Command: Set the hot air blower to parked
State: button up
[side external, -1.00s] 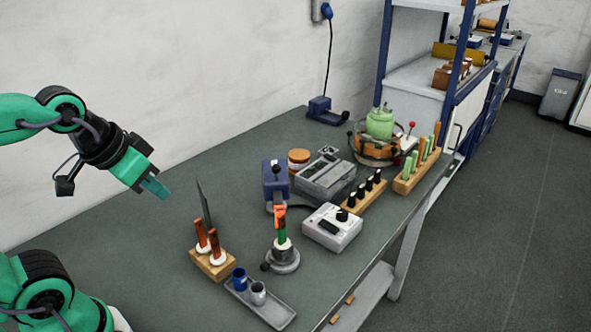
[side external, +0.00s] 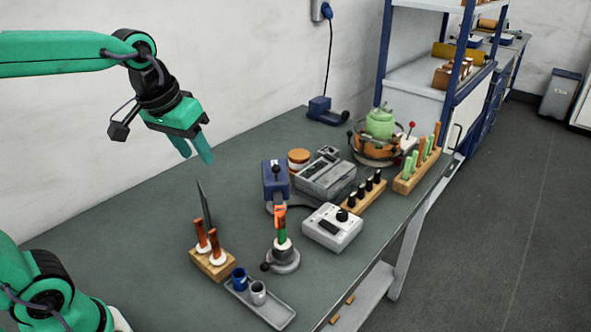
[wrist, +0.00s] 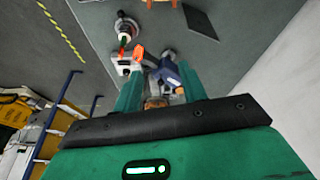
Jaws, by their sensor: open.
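The hot air blower appears to be the blue boxy unit (side external: 276,181) with a dark knob on top, mid-table in the side view. In the wrist view the blue unit (wrist: 170,72) shows between my fingers, partly hidden. A stand (side external: 284,255) with a green rod and orange tip (side external: 280,216) is in front of it. My gripper (side external: 196,154) is open and empty, in the air to the left of the blower and above the table, pointing down. Its fingers also show in the wrist view (wrist: 160,88). I cannot tell the blower's current setting.
A white control box (side external: 332,227) and grey device (side external: 327,178) are to the right. The table's left rear is clear.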

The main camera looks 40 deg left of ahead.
jog(key=w+n+g, duration=0.2)
jog(key=w, duration=0.9)
jog(key=n+g, duration=0.2)
jog(key=n, duration=0.1)
send_over(276, 168)
jog(key=f, duration=0.6)
jog(key=shift+s+a+f, duration=0.15)
jog(key=shift+a, duration=0.2)
jog(key=shift+w+f, duration=0.4)
jog(key=shift+w, duration=0.05)
jog(key=shift+f, duration=3.9)
grip_shut()
